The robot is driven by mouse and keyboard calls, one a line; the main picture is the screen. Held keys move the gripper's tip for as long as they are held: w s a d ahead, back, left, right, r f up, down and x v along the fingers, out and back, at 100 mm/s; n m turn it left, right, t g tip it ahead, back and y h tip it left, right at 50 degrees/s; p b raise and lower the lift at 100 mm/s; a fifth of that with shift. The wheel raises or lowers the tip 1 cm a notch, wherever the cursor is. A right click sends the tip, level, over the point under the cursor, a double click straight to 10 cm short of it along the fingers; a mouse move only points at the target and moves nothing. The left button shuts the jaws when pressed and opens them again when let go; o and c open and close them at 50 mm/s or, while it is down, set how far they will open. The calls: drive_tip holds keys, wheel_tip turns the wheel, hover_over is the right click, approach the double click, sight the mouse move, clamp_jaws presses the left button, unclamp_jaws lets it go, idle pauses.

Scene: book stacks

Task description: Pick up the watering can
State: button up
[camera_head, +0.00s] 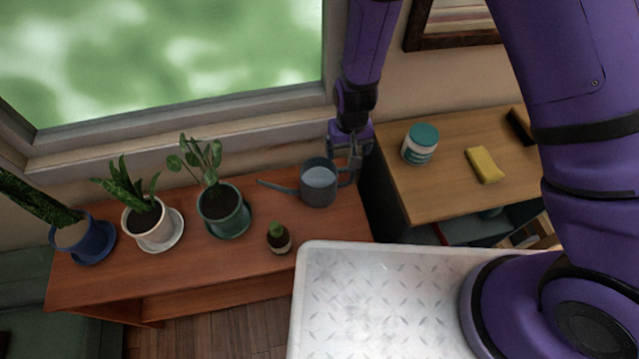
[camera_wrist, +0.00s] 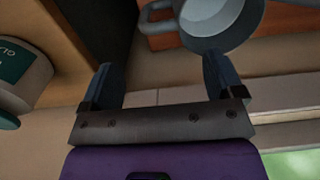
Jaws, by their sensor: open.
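The watering can (camera_head: 318,188) is grey-blue with a long spout to the left and a handle on its right side. It stands upright at the right end of the reddish wooden bench (camera_head: 190,283). My gripper (camera_head: 349,160) is by the handle side of the can, near the wall. In the wrist view the two fingers of my gripper (camera_wrist: 165,80) are spread with nothing between them. The can's body (camera_wrist: 215,42) and handle (camera_wrist: 150,17) show just beyond the fingertips, at the top of that view.
Potted plants in a green pot (camera_head: 224,212), a white pot (camera_head: 150,228) and a blue pot (camera_head: 82,242) stand left of the can. A small cactus (camera_head: 278,240) is in front. A side table (camera_head: 450,140) at right holds a teal-lidded tub (camera_head: 420,146) and a yellow sponge (camera_head: 484,165).

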sight(347, 168)
drive_tip(key=shift+d+f, duration=0.15)
drive_tip(key=shift+f, duration=2.45)
drive_tip(key=shift+d+f, duration=0.1)
drive_tip(key=shift+f, duration=2.45)
drive_tip(key=shift+c, duration=0.2)
drive_tip(key=c, duration=1.4)
